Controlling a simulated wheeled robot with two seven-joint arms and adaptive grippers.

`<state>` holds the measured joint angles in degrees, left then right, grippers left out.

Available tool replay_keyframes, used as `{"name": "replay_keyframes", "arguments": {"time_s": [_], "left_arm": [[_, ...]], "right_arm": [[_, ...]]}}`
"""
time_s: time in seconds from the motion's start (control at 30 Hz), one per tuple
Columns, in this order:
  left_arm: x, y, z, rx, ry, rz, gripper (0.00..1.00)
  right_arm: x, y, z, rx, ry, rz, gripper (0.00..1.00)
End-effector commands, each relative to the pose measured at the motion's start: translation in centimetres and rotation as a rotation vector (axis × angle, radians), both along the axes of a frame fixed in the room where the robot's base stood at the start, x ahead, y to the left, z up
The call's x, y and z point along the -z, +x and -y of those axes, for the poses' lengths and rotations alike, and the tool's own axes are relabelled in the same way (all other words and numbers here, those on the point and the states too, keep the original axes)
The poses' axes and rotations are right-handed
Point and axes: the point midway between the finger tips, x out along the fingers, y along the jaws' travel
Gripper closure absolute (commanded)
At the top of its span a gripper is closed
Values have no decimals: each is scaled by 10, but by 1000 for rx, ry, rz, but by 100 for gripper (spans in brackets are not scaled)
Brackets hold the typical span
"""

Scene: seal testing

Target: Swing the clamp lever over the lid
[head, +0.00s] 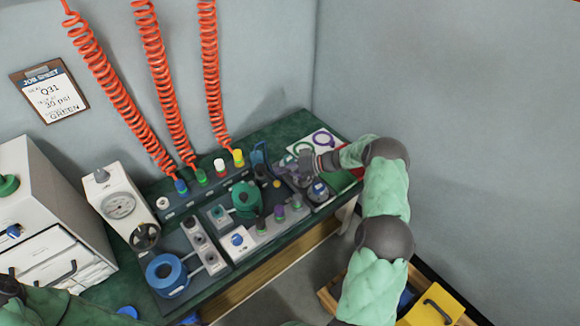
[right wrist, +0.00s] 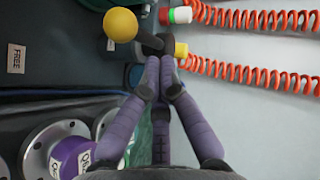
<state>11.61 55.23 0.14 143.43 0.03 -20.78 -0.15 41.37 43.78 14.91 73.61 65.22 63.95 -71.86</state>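In the right wrist view the clamp lever (right wrist: 152,42) is a dark bar with a yellow ball knob (right wrist: 121,25) on its end. My right gripper (right wrist: 158,68) has its purple fingers drawn together, tips right by the dark bar. I see no clear grip on it. In the head view the right gripper (head: 289,171) reaches over the bench's right part, with the small yellow knob (head: 277,184) close by. A green round part (head: 245,196), perhaps the lid, sits left of it. Its fit is too small to tell. My left gripper is outside the head view.
Orange coiled hoses (head: 160,75) hang behind the bench. A gauge unit (head: 120,205) and blue ring (head: 166,274) stand left. A yellow bin (head: 437,307) is below right.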

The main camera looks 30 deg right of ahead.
Motion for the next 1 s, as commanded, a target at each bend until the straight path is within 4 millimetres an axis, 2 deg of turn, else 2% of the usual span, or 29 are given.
{"name": "replay_keyframes", "arguments": {"time_s": [0.17, 1.0], "left_arm": [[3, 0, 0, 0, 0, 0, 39], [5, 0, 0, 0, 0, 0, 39]], "right_arm": [[5, -2, -9, -1, 1, 0, 100], [5, -5, -14, 64, 0, 0, 100]]}}
